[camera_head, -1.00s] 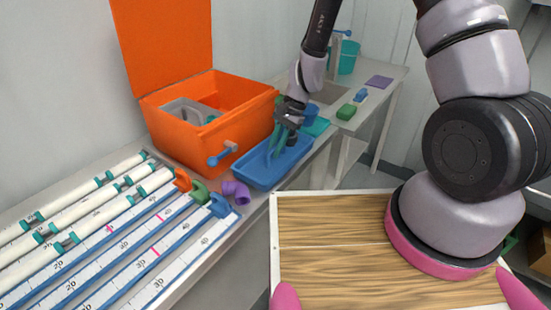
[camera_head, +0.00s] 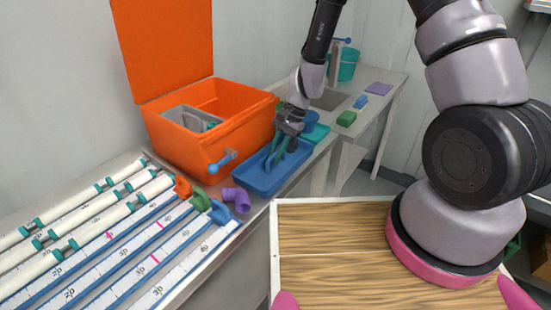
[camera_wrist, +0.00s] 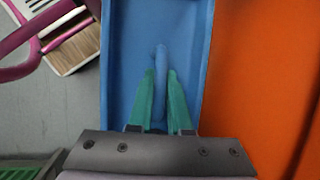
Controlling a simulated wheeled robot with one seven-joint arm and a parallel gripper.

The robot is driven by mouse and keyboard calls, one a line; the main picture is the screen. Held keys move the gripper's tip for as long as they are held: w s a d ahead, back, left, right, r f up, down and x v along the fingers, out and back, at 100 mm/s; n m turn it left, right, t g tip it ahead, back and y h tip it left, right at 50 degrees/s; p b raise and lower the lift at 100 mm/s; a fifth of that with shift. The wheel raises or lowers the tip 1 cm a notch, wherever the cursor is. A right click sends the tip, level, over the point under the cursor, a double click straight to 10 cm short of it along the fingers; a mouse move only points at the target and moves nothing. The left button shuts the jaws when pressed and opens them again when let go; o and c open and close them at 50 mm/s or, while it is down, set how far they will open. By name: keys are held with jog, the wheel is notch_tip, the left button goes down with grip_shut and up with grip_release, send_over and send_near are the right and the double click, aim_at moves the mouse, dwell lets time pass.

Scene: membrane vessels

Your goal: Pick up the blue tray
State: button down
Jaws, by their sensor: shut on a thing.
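The blue tray (camera_head: 265,186) is on the counter in front of the orange box, at the centre of the head view. In the wrist view the tray (camera_wrist: 207,60) fills the middle, with a blue raised bar (camera_wrist: 160,65) inside it. My gripper (camera_head: 274,158) reaches down into the tray from above. In the wrist view its green fingers (camera_wrist: 160,76) lie on both sides of the bar and are shut on it. I cannot tell whether the tray's underside is clear of the counter.
The open orange box (camera_head: 205,150) stands close beside the tray. A purple pipe piece (camera_head: 236,198) and several white tubes (camera_head: 85,200) lie to the left. A teal tray (camera_head: 316,133) is just behind. A wood-topped board (camera_head: 335,250) is in front.

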aim_at(276, 152)
jog(key=shift+r, duration=1.5)
jog(key=shift+r, duration=0.2)
